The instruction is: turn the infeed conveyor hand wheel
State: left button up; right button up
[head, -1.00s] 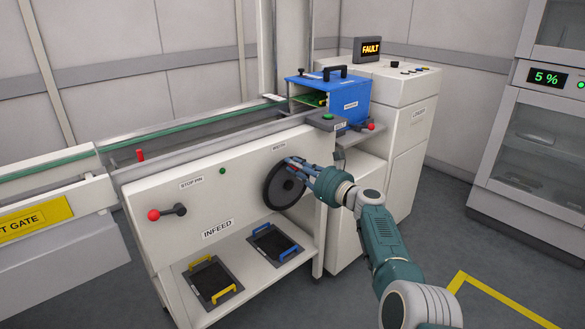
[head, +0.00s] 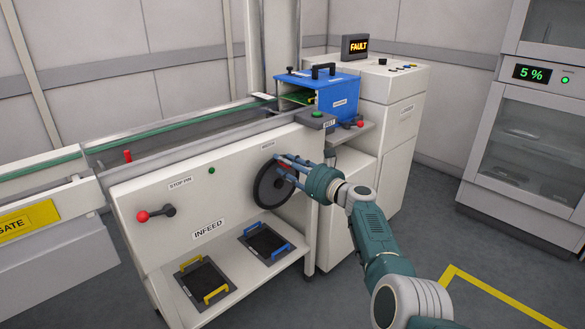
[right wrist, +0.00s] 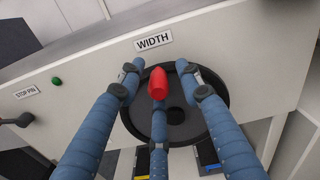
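The infeed hand wheel (head: 262,198) is a dark round disc on the white front panel of the infeed conveyor, under a WIDTH label (right wrist: 153,41). The wheel also fills the middle of the right wrist view (right wrist: 190,122), with a red knob (right wrist: 158,84) near its upper rim. My right gripper (head: 281,167) is at the wheel's upper right. Its blue fingers are spread open around the knob, two above and one below; side gaps show. I cannot tell whether the lower finger touches the knob. My left gripper is not in view.
A red-knobbed stop pin lever (head: 155,213) sticks out at the panel's left. A blue box (head: 344,101) stands above the wheel, near a FAULT display (head: 355,47). Trays with yellow (head: 216,294) and blue handles lie on the lower shelf. Open floor is at right.

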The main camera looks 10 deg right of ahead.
jog(key=v, duration=1.2)
jog(key=shift+f, duration=0.1)
